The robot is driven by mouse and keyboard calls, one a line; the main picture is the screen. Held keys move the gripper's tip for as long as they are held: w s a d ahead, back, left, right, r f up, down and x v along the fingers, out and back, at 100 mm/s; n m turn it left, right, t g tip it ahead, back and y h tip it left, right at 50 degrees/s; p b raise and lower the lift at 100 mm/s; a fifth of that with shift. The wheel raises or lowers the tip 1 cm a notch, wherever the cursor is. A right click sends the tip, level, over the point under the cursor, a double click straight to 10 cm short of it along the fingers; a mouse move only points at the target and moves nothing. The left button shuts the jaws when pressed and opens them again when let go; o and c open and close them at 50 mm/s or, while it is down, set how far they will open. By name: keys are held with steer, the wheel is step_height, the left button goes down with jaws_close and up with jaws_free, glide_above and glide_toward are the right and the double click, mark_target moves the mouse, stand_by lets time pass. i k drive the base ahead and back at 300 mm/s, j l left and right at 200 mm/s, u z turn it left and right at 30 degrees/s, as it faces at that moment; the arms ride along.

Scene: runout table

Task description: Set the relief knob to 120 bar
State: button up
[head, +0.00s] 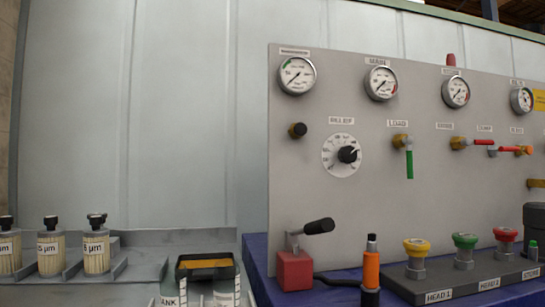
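The relief knob (348,155) is a black knob on a round white dial plate (333,165) with a printed scale. It is on the grey upright panel (300,200), below a small label that looks like "RELIEF" (341,121). The knob's pointer seems to be toward the upper right, but the scale numbers are too small to read, so I cannot tell its setting. Nothing touches the knob. My gripper is not in view.
Several gauges (297,75) line the panel's top. A black knob (298,130) and a green-handled valve (409,160) flank the dial. Below are a black-handled lever on a red block (295,271), an orange tool (371,270) and coloured knobs (417,245). Bottles (96,250) stand left.

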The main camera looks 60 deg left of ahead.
mark_target(346, 154)
steer(key=k+j+u, duration=0.1)
steer(key=j+u, duration=0.6)
steer(key=u, duration=0.25)
steer(key=j+u, duration=0.45)
steer(key=k, duration=0.6)
steer(key=i, duration=0.65)
